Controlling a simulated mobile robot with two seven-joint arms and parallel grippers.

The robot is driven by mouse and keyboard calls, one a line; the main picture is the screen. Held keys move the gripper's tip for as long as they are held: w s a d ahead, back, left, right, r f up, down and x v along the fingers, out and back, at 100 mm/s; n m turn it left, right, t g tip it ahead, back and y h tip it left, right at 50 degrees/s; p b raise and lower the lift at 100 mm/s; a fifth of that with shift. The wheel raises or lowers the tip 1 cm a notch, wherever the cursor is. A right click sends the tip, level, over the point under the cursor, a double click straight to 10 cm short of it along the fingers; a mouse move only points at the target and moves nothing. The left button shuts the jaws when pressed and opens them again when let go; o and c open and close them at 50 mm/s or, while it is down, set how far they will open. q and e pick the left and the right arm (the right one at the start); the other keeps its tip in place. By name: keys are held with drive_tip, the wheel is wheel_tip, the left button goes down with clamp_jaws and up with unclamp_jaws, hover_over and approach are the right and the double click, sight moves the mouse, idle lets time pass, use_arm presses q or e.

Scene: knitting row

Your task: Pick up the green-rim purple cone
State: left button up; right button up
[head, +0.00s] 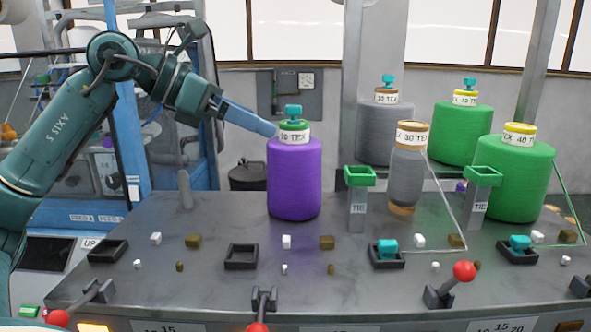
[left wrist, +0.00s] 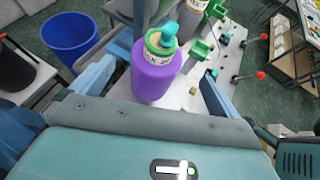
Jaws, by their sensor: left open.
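The green-rim purple cone (head: 294,180) stands upright on the grey table, with a white label band, a green rim and a teal knob on top. My left gripper (head: 268,127) reaches in from the left, its blue fingertip beside the cone's label; I cannot tell if it touches. In the left wrist view the purple cone (left wrist: 152,82) shows ahead between the two spread blue fingers of the open left gripper (left wrist: 156,72). The jaws hold nothing. My right gripper is not in view.
A thin grey cone (head: 407,165), a wider grey cone (head: 384,130) and two green cones (head: 515,180) stand to the right. Green-topped posts (head: 359,178) stand near them. Small trays (head: 241,256) and red-knobbed levers (head: 464,271) line the front. Blue bin (left wrist: 70,38) at left.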

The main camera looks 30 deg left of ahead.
sight(280, 126)
use_arm(q)
drive_tip(key=shift+x, duration=0.9)
drive_tip(key=p+x, duration=0.1)
drive_tip(key=x, duration=0.2)
drive_tip(key=r+p+x, duration=0.1)
drive_tip(key=x, duration=0.1)
drive_tip(key=shift+w+p, duration=0.3)
drive_tip(key=shift+w+d+f, duration=0.1)
drive_tip(key=shift+f, duration=0.15)
drive_tip(key=shift+c, duration=0.3)
drive_tip(key=shift+r, duration=0.1)
drive_tip(key=c, duration=1.4)
